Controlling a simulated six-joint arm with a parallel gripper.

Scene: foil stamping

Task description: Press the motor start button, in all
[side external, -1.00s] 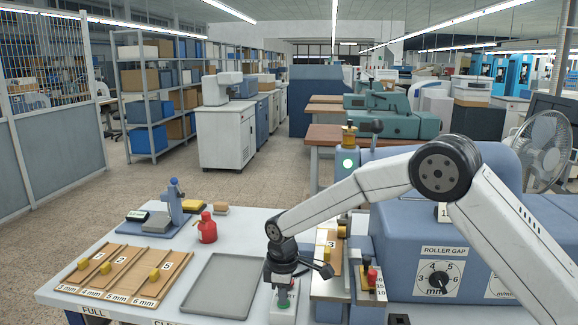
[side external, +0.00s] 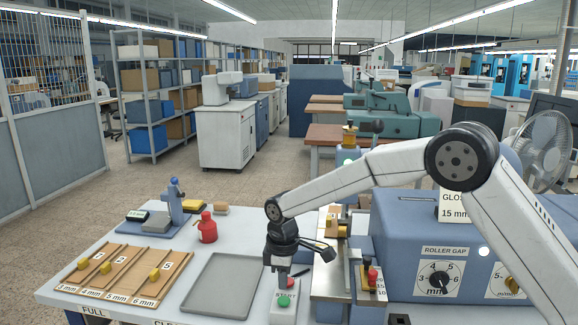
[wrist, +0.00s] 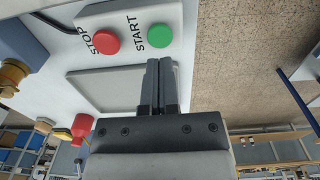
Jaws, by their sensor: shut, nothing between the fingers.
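The green START button (side external: 284,299) sits on a pale control box (side external: 284,314) at the front of the bench. It also shows in the wrist view (wrist: 160,36), next to the red STOP button (wrist: 106,43). My gripper (side external: 283,284) is above the box, pointing down, its fingers together and empty. In the wrist view my fingertips (wrist: 160,62) lie just below the green button in the picture. They look slightly apart from it in the side view. The STOP button is mostly hidden behind my fingers in the side view.
A grey tray (side external: 222,285) lies left of the control box. Further left are a slotted wooden board (side external: 125,272) and a red bottle (side external: 208,230). The blue machine (side external: 410,240) stands close on the right, with a roller gap dial (side external: 438,279) and a bright round lamp (side external: 484,251).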

